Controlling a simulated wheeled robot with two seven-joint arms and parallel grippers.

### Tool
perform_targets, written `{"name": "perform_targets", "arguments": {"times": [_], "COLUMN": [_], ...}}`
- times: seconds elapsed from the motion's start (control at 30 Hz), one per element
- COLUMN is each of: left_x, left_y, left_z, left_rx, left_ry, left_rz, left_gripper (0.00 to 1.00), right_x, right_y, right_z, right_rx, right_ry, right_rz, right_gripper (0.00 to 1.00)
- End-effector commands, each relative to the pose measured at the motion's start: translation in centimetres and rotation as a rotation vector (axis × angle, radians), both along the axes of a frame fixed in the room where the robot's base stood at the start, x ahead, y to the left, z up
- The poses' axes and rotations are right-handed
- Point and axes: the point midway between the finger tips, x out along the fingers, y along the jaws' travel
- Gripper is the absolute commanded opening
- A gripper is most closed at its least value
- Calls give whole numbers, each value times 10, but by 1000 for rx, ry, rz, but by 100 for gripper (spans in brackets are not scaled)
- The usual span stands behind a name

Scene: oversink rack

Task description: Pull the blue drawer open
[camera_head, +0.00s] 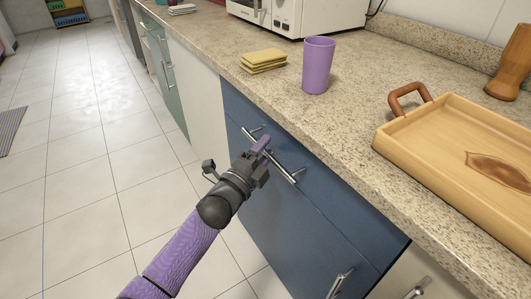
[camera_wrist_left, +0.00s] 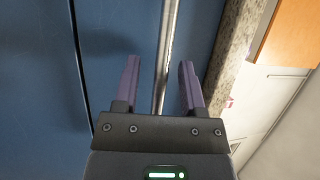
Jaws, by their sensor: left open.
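The blue drawer (camera_head: 312,182) is the top front of the blue cabinet below the speckled counter, and it looks shut. Its silver bar handle (camera_head: 285,167) runs along the front. My left gripper (camera_head: 263,147) is at the handle, covering part of it. The blue front (camera_wrist_left: 105,30) lies behind the fingers. My right gripper is not in view.
On the counter (camera_head: 345,125) stand a purple cup (camera_head: 318,66), yellow sponges (camera_head: 264,60), a wooden tray (camera_head: 450,165) and a white microwave (camera_head: 300,14). Another silver handle (camera_head: 340,284) is lower on the blue cabinet.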

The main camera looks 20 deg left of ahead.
Motion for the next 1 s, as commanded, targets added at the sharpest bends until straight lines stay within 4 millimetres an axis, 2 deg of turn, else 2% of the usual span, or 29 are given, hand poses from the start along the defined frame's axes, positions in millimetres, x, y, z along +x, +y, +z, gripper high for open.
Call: {"name": "perform_targets", "arguments": {"times": [0.2,0.27,0.47,1.0], "left_x": [1,0,0,0], "left_y": [0,0,0,0], "left_z": [1,1,0,0], "left_rx": [-1,-1,-1,-1], "left_ry": [0,0,1,2], "left_rz": [0,0,1,1], "left_gripper": [52,42,0,0], "right_x": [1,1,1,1], "right_y": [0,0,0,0], "right_z": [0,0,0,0], "right_rx": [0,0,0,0], "right_ry": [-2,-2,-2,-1], "right_rz": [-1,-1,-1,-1], "right_gripper": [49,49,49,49]}}
